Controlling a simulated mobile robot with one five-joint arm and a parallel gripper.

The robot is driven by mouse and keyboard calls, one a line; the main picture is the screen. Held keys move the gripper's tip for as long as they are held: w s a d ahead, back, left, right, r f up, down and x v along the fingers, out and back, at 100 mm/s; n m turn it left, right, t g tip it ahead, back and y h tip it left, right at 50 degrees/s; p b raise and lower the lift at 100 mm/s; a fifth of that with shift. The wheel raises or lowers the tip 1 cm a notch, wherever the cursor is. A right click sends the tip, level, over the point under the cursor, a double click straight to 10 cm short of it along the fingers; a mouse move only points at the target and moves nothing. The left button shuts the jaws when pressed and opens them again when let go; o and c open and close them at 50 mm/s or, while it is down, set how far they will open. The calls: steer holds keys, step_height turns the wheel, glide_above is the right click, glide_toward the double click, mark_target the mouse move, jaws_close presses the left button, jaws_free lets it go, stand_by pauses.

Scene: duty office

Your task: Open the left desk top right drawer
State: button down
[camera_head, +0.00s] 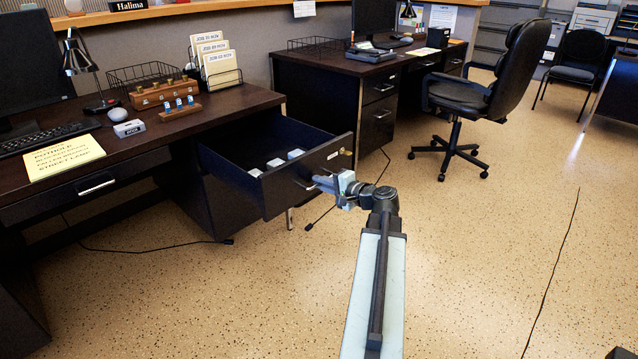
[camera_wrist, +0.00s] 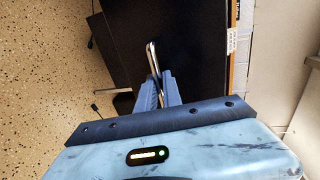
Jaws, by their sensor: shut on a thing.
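The top right drawer (camera_head: 282,193) of the left desk (camera_head: 140,140) stands pulled out, with its inside showing in the head view. Its dark front faces my arm, and a small brass lock shows near its upper right corner. My gripper (camera_head: 318,182) is at the drawer front, shut on the metal drawer handle (camera_wrist: 152,58). In the wrist view the two fingers of my gripper (camera_wrist: 160,82) close around the near end of the handle. The dark drawer front (camera_wrist: 195,45) fills the area behind it. Small pale boxes (camera_head: 275,162) lie in the drawer.
A second desk (camera_head: 379,110) with drawers stands behind, and a black office chair (camera_head: 490,85) is at its right. Dark cables (camera_head: 150,248) lie on the speckled floor. The floor (camera_head: 480,270) at the right is mostly clear. A yellow note (camera_head: 64,158) lies on the left desk.

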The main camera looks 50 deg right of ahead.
steer(key=c, duration=1.8)
jaws_free()
steer(key=shift+w+a, duration=0.15)
steer(key=p+v, duration=0.1)
steer(key=v, duration=0.7)
steer(key=shift+p, duration=0.3)
